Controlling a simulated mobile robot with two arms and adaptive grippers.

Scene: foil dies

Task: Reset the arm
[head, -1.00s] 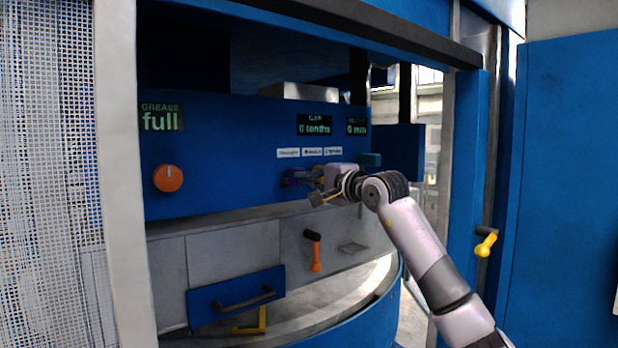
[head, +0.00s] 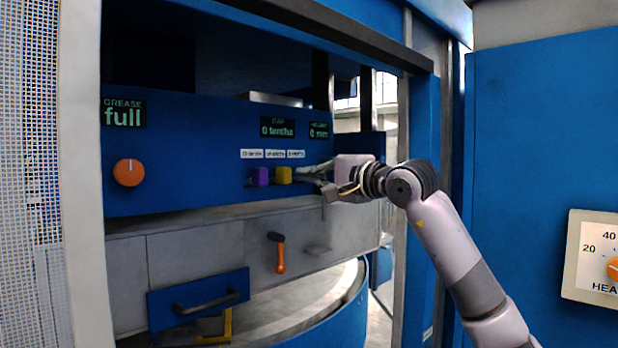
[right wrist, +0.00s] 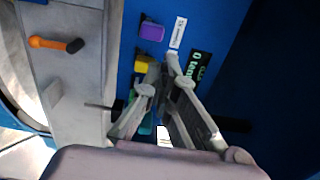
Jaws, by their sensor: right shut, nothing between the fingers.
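My right arm (head: 460,250) reaches in from the lower right. Its gripper (head: 308,172) is shut and empty in front of the blue panel (head: 200,175), just right of the yellow block-shaped button (head: 284,175). A purple button (head: 259,176) sits left of the yellow one. In the right wrist view the shut fingers (right wrist: 162,68) point toward the panel, beside the yellow button (right wrist: 144,63), with the purple button (right wrist: 151,31) beyond. A teal part (right wrist: 147,122) shows partly behind the fingers; in the head view it is hidden. My left gripper is not in view.
An orange knob (head: 129,172) and an orange-handled lever (head: 280,258) are on the machine. A blue drawer front with a dark handle (head: 205,300) is below. A blue cabinet (head: 540,150) with a heater dial (head: 597,258) stands at right, close to my arm.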

